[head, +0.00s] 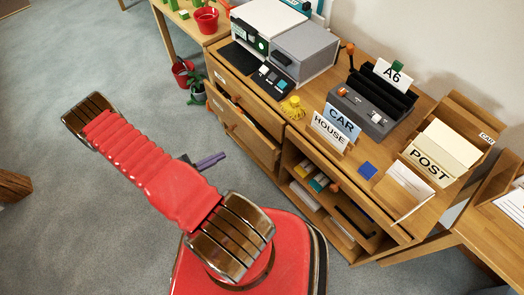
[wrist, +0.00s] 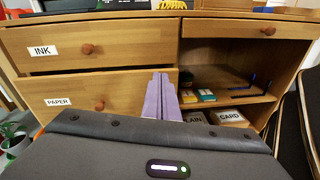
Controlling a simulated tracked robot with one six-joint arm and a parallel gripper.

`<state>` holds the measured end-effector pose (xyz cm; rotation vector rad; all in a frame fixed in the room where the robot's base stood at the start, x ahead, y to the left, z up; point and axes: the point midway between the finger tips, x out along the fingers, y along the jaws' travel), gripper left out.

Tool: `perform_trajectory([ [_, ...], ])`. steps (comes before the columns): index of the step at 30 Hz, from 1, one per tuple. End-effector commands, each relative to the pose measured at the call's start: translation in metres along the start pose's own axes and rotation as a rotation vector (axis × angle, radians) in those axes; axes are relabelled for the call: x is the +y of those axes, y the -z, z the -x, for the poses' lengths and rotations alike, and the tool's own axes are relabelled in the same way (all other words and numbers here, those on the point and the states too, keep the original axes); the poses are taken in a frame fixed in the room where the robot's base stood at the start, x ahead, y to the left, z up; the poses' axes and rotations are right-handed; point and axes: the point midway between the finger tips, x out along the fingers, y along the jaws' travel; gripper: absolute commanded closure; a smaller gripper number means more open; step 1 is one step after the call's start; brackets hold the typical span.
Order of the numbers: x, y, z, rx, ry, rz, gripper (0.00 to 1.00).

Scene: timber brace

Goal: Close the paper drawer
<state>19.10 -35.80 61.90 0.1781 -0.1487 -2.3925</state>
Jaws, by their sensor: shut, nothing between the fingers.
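The paper drawer (wrist: 125,90) is the lower left drawer of the wooden cabinet, with a PAPER label and a round wooden knob (wrist: 99,104). In the head view the paper drawer (head: 252,147) stands out from the cabinet, with its dark inside showing behind the front. My gripper (head: 222,155) is out over the floor in front of the cabinet, apart from the drawer in that view. In the wrist view the purple fingers of my gripper (wrist: 160,76) are together and empty, overlapping the drawer front's right end. The drawer's lower part is hidden by my wrist.
The INK drawer (wrist: 95,45) above looks shut. Open shelves (wrist: 228,85) with boxes are to the right. A potted plant (head: 196,88) and a red pot (head: 182,72) stand on the floor by the cabinet's left end. Carpet (head: 110,60) in front is clear.

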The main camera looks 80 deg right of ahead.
Motion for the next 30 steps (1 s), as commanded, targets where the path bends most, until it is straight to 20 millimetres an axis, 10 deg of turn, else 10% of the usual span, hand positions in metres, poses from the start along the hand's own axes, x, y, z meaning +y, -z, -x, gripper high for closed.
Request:
perform_trajectory([
  [12, -0.055, 0.063, -0.049, -0.075, -0.097, 0.151, 1.0],
  [30, -0.06, 0.068, -0.056, -0.079, -0.107, 0.163, 1.0],
])
